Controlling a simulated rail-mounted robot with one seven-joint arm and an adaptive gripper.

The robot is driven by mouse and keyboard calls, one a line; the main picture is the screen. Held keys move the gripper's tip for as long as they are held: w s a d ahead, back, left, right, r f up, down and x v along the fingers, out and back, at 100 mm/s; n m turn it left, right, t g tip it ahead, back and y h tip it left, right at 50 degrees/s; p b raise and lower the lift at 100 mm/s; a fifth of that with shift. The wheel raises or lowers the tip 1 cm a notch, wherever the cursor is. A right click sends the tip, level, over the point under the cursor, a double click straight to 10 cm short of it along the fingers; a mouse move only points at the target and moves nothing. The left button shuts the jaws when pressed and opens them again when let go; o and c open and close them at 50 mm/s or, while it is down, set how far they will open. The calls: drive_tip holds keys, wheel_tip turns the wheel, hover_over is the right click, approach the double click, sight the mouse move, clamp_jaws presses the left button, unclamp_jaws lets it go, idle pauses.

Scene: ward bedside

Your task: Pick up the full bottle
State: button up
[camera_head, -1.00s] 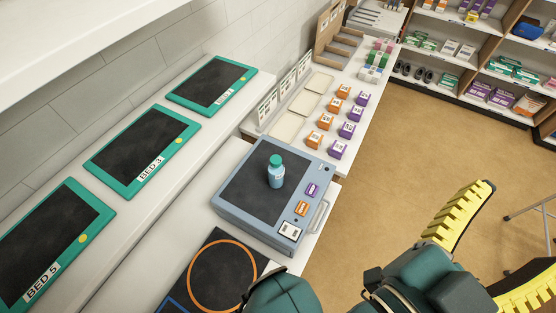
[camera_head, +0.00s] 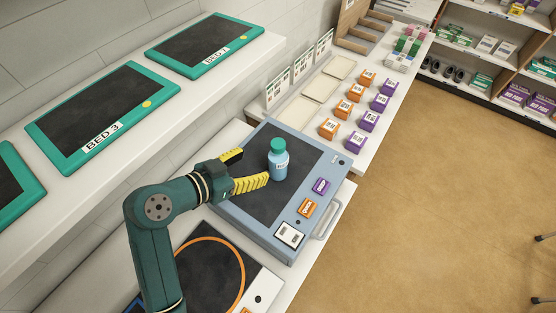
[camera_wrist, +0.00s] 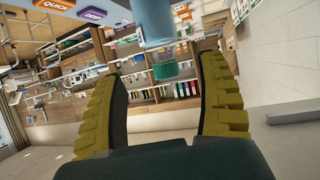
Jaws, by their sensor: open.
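The bottle (camera_head: 278,163) is light blue with a green cap and a printed label. It stands upright on the dark top of a blue-grey device (camera_head: 240,200). How full it is cannot be told. My gripper (camera_head: 254,167) is open and empty just left of the bottle, its yellow fingers apart and pointing toward it. In the wrist view, the bottle's blue body (camera_wrist: 152,22) shows at the top edge, beyond and between the fingertips.
The device has a purple button (camera_head: 321,186), an orange button (camera_head: 307,208) and a front handle. Orange and purple boxes (camera_head: 356,92) and pale trays stand behind. A raised ledge with green-framed bed panels (camera_head: 104,116) runs along the left.

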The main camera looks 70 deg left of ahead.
sight(273, 149)
drive_tip(key=w, duration=0.1)
drive_tip(key=w+a, duration=0.1)
drive_tip(key=w, duration=0.1)
drive_tip(key=shift+w+a, duration=0.25)
drive_tip(key=x, duration=0.3)
drive_tip(key=r+x, duration=0.1)
drive_tip(key=x, duration=0.1)
drive_tip(key=shift+w+a+p, duration=0.2)
drive_tip(key=shift+w+p, duration=0.2)
drive_tip(key=shift+w, duration=0.05)
clamp_jaws()
